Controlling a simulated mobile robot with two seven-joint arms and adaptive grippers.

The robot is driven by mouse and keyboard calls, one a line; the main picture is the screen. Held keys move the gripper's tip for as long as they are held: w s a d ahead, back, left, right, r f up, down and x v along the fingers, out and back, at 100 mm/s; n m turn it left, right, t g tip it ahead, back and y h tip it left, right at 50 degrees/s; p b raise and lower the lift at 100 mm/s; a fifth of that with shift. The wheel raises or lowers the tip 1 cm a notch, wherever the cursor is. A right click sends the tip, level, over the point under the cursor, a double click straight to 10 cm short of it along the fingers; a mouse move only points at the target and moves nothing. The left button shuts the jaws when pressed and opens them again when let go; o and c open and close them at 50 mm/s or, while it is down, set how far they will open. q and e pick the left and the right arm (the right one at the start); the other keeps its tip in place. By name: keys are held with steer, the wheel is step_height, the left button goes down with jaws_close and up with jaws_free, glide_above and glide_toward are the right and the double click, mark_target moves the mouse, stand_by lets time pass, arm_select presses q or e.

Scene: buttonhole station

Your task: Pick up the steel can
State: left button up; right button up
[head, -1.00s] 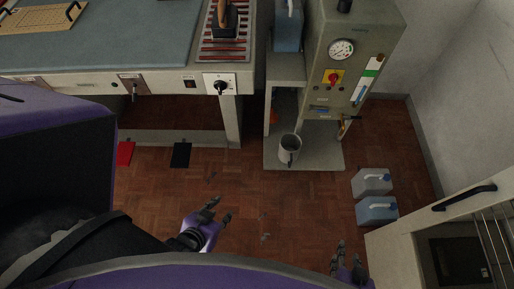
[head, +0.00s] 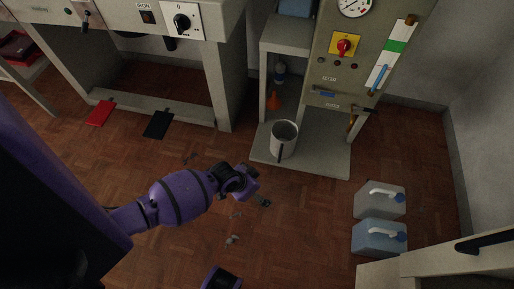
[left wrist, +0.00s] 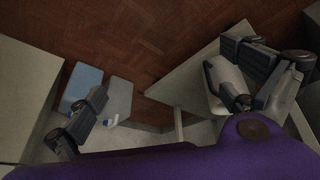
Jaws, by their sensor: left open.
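The steel can (head: 284,139) is a grey, open-topped cylinder with a dark handle on its near side. It stands upright on the low base plate of the grey machine. In the left wrist view a pale rounded shape behind one finger appears to be the can (left wrist: 226,80). My left gripper (head: 250,185) is in front of and left of the can in the head view, apart from it; its fingers are mostly hidden there. In the left wrist view the left gripper (left wrist: 170,88) has its fingers wide apart with nothing between them. My right gripper is not visible.
The machine's base plate (head: 320,163) has a shelf above it, with an orange funnel (head: 273,101) and a bottle (head: 280,72) behind the can. Two jugs (head: 380,200) (head: 378,238) stand on the floor to the right. Red (head: 101,112) and black (head: 158,124) pedals lie left.

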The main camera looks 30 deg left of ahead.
arm_select(q)
steer(key=b, duration=0.9)
glide_toward(282, 144)
steer(key=s+d+f, duration=0.1)
steer(key=s+f, duration=0.4)
steer(key=s, duration=0.1)
steer(key=w+a+y+b, duration=0.15)
steer(key=w+b, duration=0.45)
steer(key=w, duration=0.6)
steer(key=w+b+x, duration=0.1)
steer(key=b+x, duration=0.3)
steer(key=x, duration=0.2)
steer(key=shift+h, duration=0.35)
steer(key=shift+r, duration=0.1)
steer(key=shift+c, duration=0.6)
steer(key=c, duration=1.5)
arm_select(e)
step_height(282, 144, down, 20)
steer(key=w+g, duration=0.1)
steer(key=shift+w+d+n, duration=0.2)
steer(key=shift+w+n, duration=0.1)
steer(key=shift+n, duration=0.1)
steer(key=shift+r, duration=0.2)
